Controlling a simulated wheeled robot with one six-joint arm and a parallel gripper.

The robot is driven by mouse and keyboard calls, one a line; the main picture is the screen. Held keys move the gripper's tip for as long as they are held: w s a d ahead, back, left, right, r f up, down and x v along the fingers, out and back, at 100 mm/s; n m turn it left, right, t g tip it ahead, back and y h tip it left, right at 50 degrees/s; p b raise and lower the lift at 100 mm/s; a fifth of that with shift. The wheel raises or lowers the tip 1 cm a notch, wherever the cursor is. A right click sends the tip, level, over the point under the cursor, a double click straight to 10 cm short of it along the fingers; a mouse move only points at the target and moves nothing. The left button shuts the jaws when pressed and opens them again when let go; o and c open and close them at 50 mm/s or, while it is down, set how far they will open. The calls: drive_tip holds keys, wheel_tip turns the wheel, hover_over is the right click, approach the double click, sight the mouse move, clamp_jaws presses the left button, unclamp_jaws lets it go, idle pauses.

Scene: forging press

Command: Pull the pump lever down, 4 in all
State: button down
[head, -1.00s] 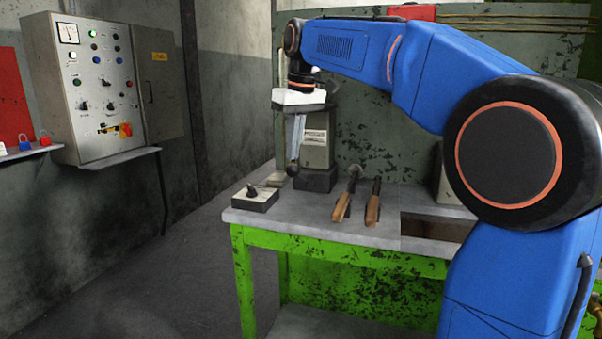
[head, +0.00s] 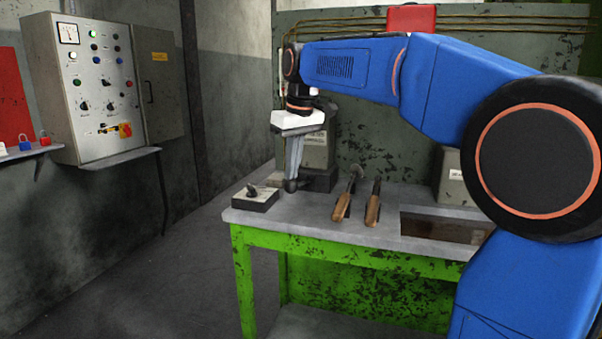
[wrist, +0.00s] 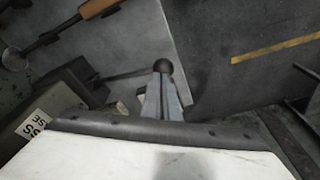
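The pump lever shows by its dark ball knob (head: 291,186), low in front of the grey pump body (head: 316,150) at the back left of the bench. The knob is also in the wrist view (wrist: 163,66), at the tips of the grey fingers. My gripper (head: 292,178) points down with its fingers closed around the knob; it also shows in the wrist view (wrist: 163,80). The labelled pump body is at the left of the wrist view (wrist: 62,100).
A small box with a black handle (head: 256,199) sits at the bench's left corner, close to the knob. Two wooden-handled tools (head: 342,207) (head: 373,206) lie to the right. A recess (head: 445,228) opens further right. A control cabinet (head: 95,95) hangs on the left wall.

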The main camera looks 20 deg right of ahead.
sight(291, 186)
drive_tip(key=shift+s+a+f, duration=0.1)
drive_tip(key=shift+s+f, duration=0.05)
drive_tip(key=shift+f, duration=0.65)
drive_tip(key=shift+s+a+f, duration=0.1)
drive_tip(key=shift+f, duration=0.65)
drive_tip(key=shift+f, duration=0.8)
drive_tip(key=shift+w+d+r, duration=0.15)
drive_tip(key=shift+w+r, duration=0.1)
drive_tip(key=shift+r, duration=1.35)
drive_tip(key=shift+w+d+r, duration=0.2)
drive_tip(key=shift+w+r, duration=0.05)
drive_tip(key=shift+r, duration=1.4)
drive_tip(key=shift+w+d+r, duration=0.15)
drive_tip(key=shift+w+r, duration=0.1)
drive_tip(key=shift+r, duration=1.35)
drive_tip(key=shift+s+a+f, duration=0.15)
drive_tip(key=shift+s+f, duration=0.1)
drive_tip(key=shift+f, duration=1.1)
drive_tip(key=shift+s+a+f, duration=0.2)
drive_tip(key=shift+f, duration=1.2)
drive_tip(key=shift+s+a+f, duration=0.15)
drive_tip(key=shift+s+f, duration=0.1)
drive_tip(key=shift+f, duration=1.1)
